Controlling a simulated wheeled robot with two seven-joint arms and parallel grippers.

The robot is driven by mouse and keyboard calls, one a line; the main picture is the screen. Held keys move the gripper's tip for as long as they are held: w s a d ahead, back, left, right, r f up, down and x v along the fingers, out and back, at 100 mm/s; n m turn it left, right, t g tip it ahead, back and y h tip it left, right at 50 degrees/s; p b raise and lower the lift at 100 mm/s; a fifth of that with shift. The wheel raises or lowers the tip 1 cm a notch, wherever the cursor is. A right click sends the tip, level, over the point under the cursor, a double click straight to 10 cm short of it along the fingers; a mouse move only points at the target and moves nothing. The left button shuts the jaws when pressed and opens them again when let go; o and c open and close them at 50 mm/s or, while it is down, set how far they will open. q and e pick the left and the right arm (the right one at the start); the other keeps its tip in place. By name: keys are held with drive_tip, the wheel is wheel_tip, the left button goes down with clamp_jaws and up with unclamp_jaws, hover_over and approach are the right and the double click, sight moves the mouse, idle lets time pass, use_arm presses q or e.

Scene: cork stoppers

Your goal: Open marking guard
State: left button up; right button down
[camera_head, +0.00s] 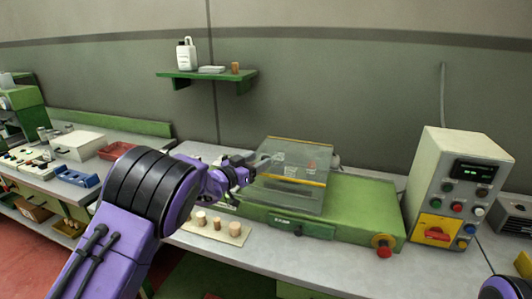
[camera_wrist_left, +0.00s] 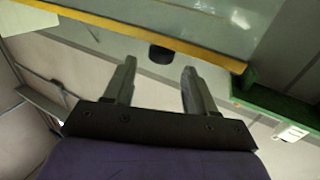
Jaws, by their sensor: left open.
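The marking guard (camera_head: 291,201) is a clear cover with yellow edge strips on a green machine (camera_head: 357,205) in the head view. It appears to be down over the machine. Small orange-red parts show dimly through it. My left gripper (camera_head: 274,160) is open and empty at the guard's left side; contact cannot be told. In the left wrist view my left gripper (camera_wrist_left: 158,75) has its two fingers apart below the guard's yellow edge (camera_wrist_left: 150,33). A black round knob (camera_wrist_left: 161,53) shows between and beyond the fingertips. My right gripper is out of view.
A board with cork stoppers (camera_head: 226,231) lies on the bench in front of the machine. A control box (camera_head: 453,187) stands at the right, and a red button (camera_head: 384,251) is on the machine's front. A green shelf (camera_head: 208,78) hangs above. A red tray (camera_head: 117,150) is at the left.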

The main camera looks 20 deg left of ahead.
sight(266, 157)
use_arm(q)
drive_tip(key=x, duration=0.3)
drive_tip(key=f+x, duration=0.1)
drive_tip(key=x, duration=0.1)
drive_tip(key=shift+a+p, duration=0.15)
drive_tip(key=shift+p, duration=0.25)
drive_tip(key=shift+s+r, duration=0.15)
drive_tip(key=shift+r, duration=0.05)
drive_tip(key=shift+s+r, duration=0.2)
drive_tip(key=shift+c, duration=1)
clamp_jaws()
